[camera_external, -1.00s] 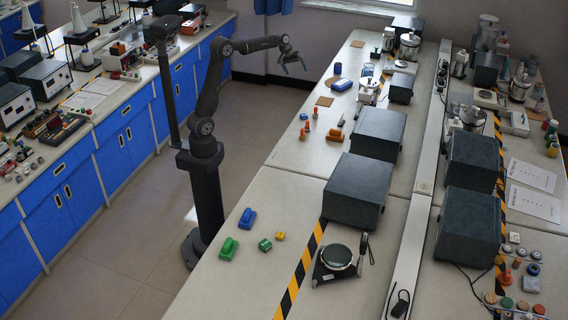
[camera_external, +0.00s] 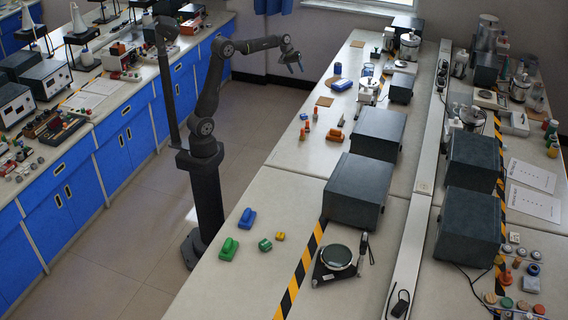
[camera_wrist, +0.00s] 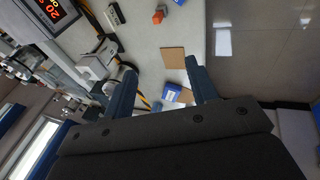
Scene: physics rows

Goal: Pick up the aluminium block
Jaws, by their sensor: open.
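I cannot pick out the aluminium block with certainty. My gripper (camera_external: 294,69) is raised in the air at the left of that bench's far part, fingers pointing down, apart from everything. In the wrist view my gripper (camera_wrist: 160,66) shows two spread blue-grey fingers with nothing held between them. Beyond the fingers, on the bench, are a brown square (camera_wrist: 173,57) and a partly hidden blue item (camera_wrist: 171,92).
The right bench (camera_external: 300,185) holds an orange-red block (camera_external: 334,134), small orange bottles (camera_external: 302,134), a blue box (camera_external: 341,84) and dark instrument boxes (camera_external: 359,190). A green block (camera_external: 228,248) lies near its front. Open floor (camera_external: 130,220) separates it from the left bench.

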